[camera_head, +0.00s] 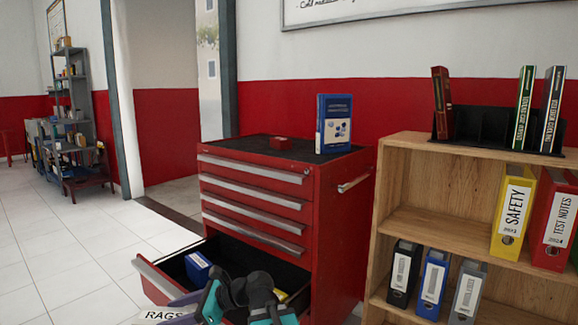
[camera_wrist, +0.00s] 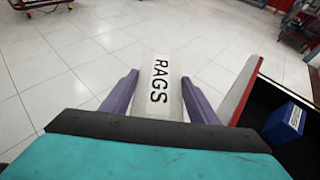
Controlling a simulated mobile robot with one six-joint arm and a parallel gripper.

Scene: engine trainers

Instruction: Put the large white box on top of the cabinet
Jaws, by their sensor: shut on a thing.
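A white box labelled RAGS (camera_wrist: 160,88) is between the two purple fingers of my gripper (camera_wrist: 160,78), which is shut on it. In the head view, part of the white box (camera_head: 160,316) shows at the bottom edge, with my gripper (camera_head: 182,304) beside it; the rest is cut off. The red cabinet (camera_head: 338,225) stands ahead, its lowest visible drawer pulled open. The box is low, left of and in front of that drawer. On the cabinet's dark top (camera_head: 262,148) stand a blue book and a small red box.
The open drawer (camera_head: 160,281) holds a blue box (camera_head: 198,268) and something yellow. The blue book (camera_head: 334,124) stands at the top's right; the small red box (camera_head: 284,143) lies near its middle. A wooden shelf (camera_head: 410,142) with binders is to the right. The tiled floor (camera_head: 85,240) at left is clear.

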